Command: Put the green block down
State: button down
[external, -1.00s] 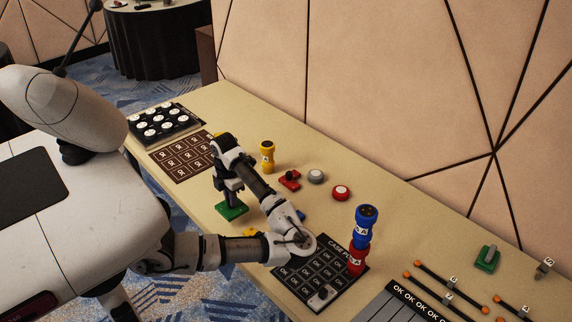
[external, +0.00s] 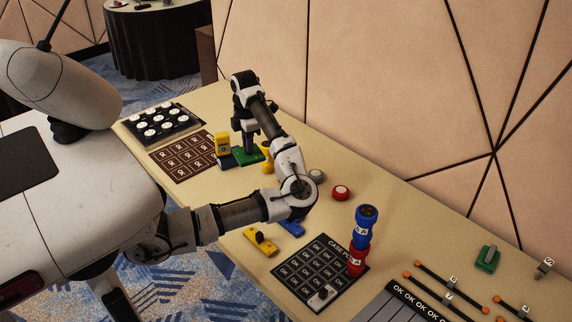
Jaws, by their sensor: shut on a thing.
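The flat green block (external: 242,157) is under my gripper (external: 249,148) on the far half of the long table. My gripper points down and is shut on the block's upper part, which the fingers hide. The block is at or just above the tabletop; I cannot tell whether it touches. It appears close beside a dark blue block with an upright yellow piece (external: 222,144), just to its left. A second green block (external: 487,259) with a grey top lies far to the right.
A yellow cylinder (external: 267,166) stands just right of the gripper, partly hidden by my arm. A brown grid mat (external: 183,160) lies to the left. Blue (external: 292,228) and yellow (external: 259,243) blocks lie nearer. A blue-on-red stack (external: 363,232) stands right.

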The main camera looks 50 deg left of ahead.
aim_at(257, 149)
jog(key=w, duration=0.1)
jog(key=w+f+m, duration=0.1)
jog(key=w, duration=0.1)
jog(key=shift+w+d+f+p, duration=0.1)
jog(key=shift+w+f+p, duration=0.1)
jog(key=shift+f+p, duration=1.15)
jog(key=shift+f, duration=8.4)
jog(key=shift+f, duration=0.15)
jog(key=c, duration=1.3)
grip_release()
jog(key=shift+c, duration=0.2)
